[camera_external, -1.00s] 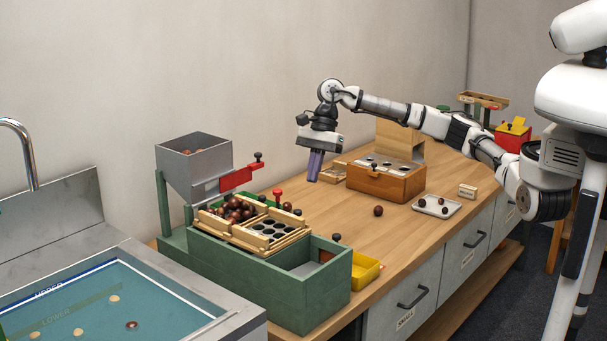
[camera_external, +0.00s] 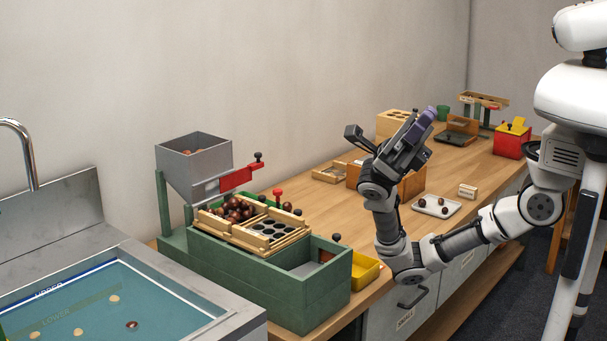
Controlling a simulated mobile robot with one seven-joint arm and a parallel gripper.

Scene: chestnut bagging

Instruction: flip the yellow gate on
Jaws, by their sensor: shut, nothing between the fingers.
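A small yellow piece (camera_external: 518,123) stands up on the red box (camera_external: 511,142) at the far right end of the bench. It is the likeliest yellow gate, but it is too small to tell its exact position. The arm hides much of the wooden box.
A green stand with a grey hopper (camera_external: 194,160) and red lever is at left, beside a sink (camera_external: 110,300). A yellow bin (camera_external: 365,271) sits by the green box (camera_external: 315,290). A white tray (camera_external: 437,211) holds several chestnuts. The bench between is partly clear.

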